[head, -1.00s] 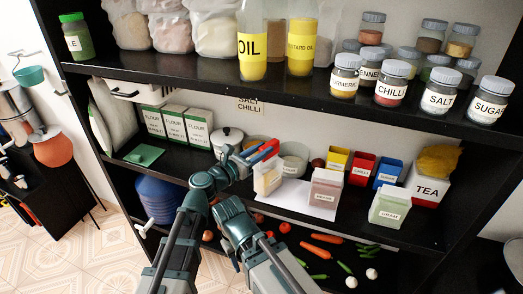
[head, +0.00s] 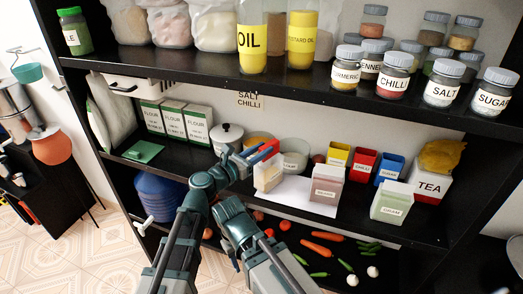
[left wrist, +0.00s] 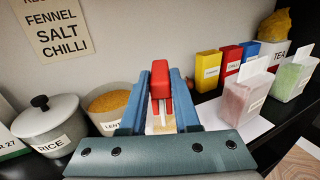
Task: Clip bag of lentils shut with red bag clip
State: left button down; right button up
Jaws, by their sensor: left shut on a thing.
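My left gripper (head: 262,156) is shut on the red bag clip (head: 268,149), above the middle shelf. In the left wrist view, the clip (left wrist: 160,78) sits upright between the blue fingers. A cream bag with a pale label (head: 268,177) stands just below the clip; its label is unreadable. In the left wrist view only a cream patch of it (left wrist: 162,126) shows between the fingers. I cannot tell whether the clip touches the bag's top. A pink bag (head: 327,184) and a green bag (head: 392,203) stand to the right.
A white sheet (head: 295,197) lies under the bags. Red (head: 363,165), yellow and blue boxes and a tea box (head: 430,187) stand right. An orange-filled bowl (left wrist: 108,103) and a rice pot (left wrist: 50,122) are left. The upper shelf edge (head: 300,90) overhangs.

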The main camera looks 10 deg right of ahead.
pick_arm(q)
jog(key=shift+f, duration=0.15)
pick_arm(e)
jog(key=shift+f, duration=0.2)
pick_arm(q)
jog(key=c, duration=0.6)
grip_release()
jog(key=shift+o, duration=0.2)
jog(key=shift+s+a, duration=0.1)
